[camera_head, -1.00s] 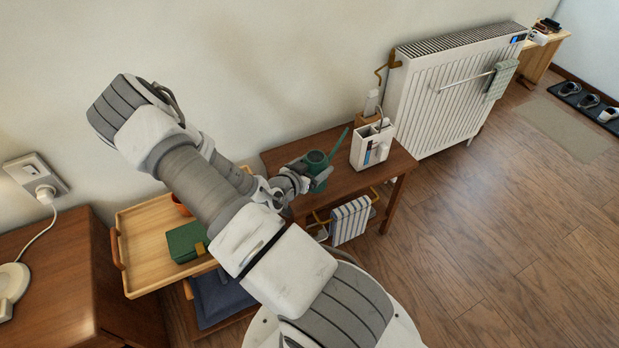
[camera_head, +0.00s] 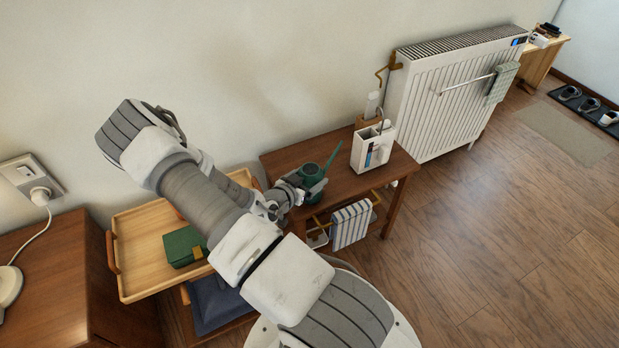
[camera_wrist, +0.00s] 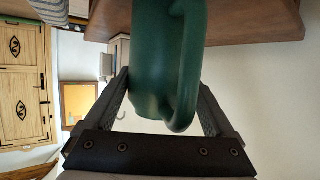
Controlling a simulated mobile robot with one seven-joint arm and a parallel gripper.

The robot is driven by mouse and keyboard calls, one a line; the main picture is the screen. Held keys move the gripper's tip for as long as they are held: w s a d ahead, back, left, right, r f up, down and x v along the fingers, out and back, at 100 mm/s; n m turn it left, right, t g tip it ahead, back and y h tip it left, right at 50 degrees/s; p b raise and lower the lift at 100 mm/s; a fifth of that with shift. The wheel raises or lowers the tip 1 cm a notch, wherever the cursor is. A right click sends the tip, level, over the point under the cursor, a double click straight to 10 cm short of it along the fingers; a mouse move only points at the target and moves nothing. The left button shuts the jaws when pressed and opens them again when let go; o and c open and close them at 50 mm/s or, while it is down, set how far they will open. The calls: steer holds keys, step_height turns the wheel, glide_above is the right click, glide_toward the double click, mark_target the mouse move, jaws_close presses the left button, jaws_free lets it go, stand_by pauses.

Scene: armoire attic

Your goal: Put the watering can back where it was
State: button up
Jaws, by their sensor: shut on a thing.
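The green watering can (camera_head: 310,171) is at the front left part of the small dark wooden table (camera_head: 345,182), its spout pointing up and to the right. My gripper (camera_head: 308,185) is shut on it. In the wrist view the can's body and loop handle (camera_wrist: 165,60) fill the space between the two fingers of my gripper (camera_wrist: 165,82). The can looks roughly upright. I cannot tell whether its base touches the table top. The lower part of the can is partly hidden by my gripper in the head view.
A white holder (camera_head: 371,150) stands on the table, right of the can. A striped towel (camera_head: 351,224) hangs below the table's front edge. A wooden tray (camera_head: 145,238) with a green box (camera_head: 183,246) is at left. A white radiator (camera_head: 450,95) stands to the right.

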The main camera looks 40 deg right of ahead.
steer(key=o, duration=1.4)
